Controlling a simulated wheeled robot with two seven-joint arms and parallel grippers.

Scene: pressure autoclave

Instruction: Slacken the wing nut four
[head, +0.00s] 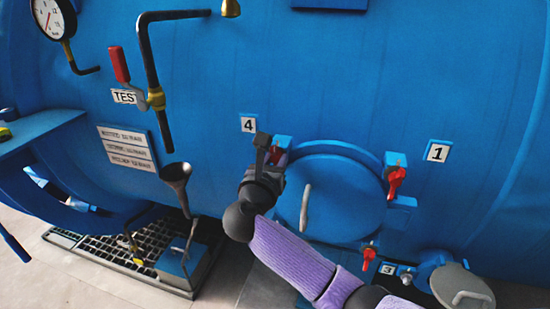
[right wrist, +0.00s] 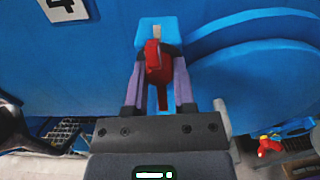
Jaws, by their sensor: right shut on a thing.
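Wing nut four (right wrist: 155,62) is red and sits in a blue bracket (right wrist: 155,25) below the label 4 (head: 248,123). In the head view the nut is mostly hidden by my gripper, with a little red showing. My right gripper (head: 268,150) is at the nut. In the right wrist view its two fingers (right wrist: 158,80) stand on either side of the nut and are shut on it. The round blue hatch (head: 330,200) with a grey handle (head: 306,207) is just right of the gripper. My left gripper does not show.
Red wing nut one (head: 396,180) is at the hatch's right, by label 1 (head: 437,152). Another red wing nut (head: 369,256) is below, near label 3 (head: 387,268). A black funnel (head: 176,176) and pipe (head: 155,80) stand left of my right gripper.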

